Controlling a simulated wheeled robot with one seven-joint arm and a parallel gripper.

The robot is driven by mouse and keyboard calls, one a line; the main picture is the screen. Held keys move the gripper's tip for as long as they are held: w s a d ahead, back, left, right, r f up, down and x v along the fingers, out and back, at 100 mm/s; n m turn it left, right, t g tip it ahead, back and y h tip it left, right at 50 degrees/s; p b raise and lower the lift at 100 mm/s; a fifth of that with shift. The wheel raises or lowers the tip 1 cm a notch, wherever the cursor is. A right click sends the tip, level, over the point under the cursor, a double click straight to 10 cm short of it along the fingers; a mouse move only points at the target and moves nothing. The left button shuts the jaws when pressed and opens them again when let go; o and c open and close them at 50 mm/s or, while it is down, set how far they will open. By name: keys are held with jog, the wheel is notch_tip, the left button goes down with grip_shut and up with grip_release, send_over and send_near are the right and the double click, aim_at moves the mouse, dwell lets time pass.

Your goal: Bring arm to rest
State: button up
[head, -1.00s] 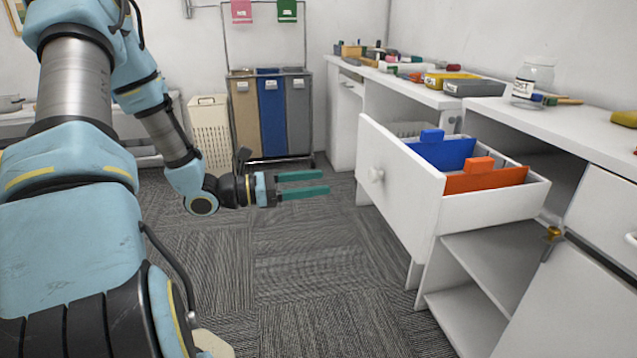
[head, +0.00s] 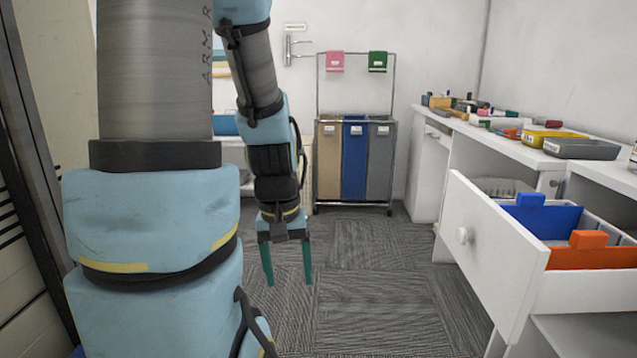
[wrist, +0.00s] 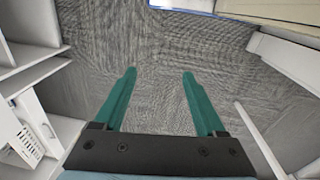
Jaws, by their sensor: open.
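My gripper (head: 288,280) hangs from my arm with its two teal fingers pointing down at the carpet. The fingers are apart with nothing between them. In the wrist view my gripper (wrist: 160,75) shows both fingers spread over bare grey carpet (wrist: 155,50). My arm is bent close in front of the head camera, on the left side of the head view, and hides part of the room behind it.
An open white drawer (head: 490,245) with blue and orange dividers juts out at right. A white counter (head: 475,130) with small items runs along the right wall. A three-section sorter cart (head: 353,160) stands at the back. Carpet (head: 375,270) in the middle is clear.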

notch_tip(320, 180, up, 14)
jog(key=w+a+m+t+p, duration=0.1)
jog(key=p, duration=1.2)
jog(key=shift+a+r+y, duration=0.15)
jog(key=shift+r+y, duration=0.1)
jog(key=shift+y, duration=0.05)
